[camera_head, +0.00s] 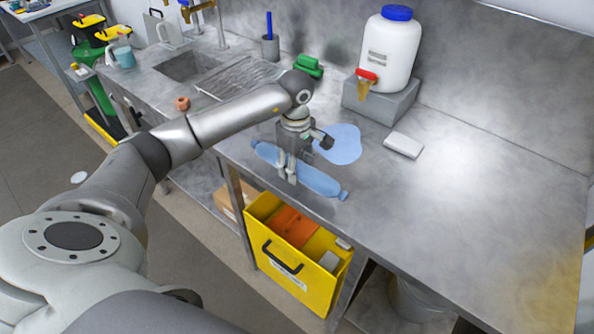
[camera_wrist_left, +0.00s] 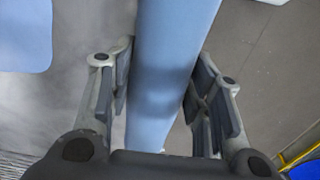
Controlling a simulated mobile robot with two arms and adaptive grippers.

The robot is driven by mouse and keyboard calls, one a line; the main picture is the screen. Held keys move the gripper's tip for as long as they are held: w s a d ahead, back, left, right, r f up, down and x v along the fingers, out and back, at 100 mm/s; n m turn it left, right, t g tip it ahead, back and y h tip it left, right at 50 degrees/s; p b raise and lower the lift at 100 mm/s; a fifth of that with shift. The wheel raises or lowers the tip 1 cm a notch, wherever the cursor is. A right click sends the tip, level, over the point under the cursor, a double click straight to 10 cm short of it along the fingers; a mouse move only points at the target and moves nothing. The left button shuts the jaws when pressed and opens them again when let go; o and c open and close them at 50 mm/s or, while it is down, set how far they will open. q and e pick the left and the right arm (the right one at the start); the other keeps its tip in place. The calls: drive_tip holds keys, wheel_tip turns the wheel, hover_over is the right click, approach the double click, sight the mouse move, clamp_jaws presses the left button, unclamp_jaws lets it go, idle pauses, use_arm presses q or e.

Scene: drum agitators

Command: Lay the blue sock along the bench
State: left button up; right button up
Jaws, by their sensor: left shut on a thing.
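The blue sock (camera_head: 320,181) is a long, light blue, tube-like piece along the front edge of the steel bench (camera_head: 450,240). It slants from upper left to lower right. My left gripper (camera_head: 287,178) comes down over its middle and is shut on it. In the left wrist view, the sock (camera_wrist_left: 166,60) runs between the two fingers (camera_wrist_left: 163,95), with bench on its left and floor on its right. I cannot tell whether the sock rests on the bench or is held slightly above it. My right gripper is out of view.
A flat pale-blue patch (camera_head: 341,143) lies behind the sock. A white block (camera_head: 403,145), a green brush-like item (camera_head: 308,66) and a white jug (camera_head: 389,52) on a grey block stand farther back. A yellow bin (camera_head: 262,215) sits below the front edge. The bench's right is clear.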

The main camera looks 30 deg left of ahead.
use_arm(q)
wheel_tip(320, 180, down, 3)
drive_tip(key=shift+w+d+f+p, duration=0.1)
drive_tip(key=shift+p, duration=0.8)
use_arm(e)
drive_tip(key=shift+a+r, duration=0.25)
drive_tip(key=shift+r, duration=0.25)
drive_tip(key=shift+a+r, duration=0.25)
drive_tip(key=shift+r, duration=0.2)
use_arm(q)
drive_tip(key=shift+f, duration=0.1)
drive_tip(key=shift+f, duration=0.1)
drive_tip(key=o, duration=1.1)
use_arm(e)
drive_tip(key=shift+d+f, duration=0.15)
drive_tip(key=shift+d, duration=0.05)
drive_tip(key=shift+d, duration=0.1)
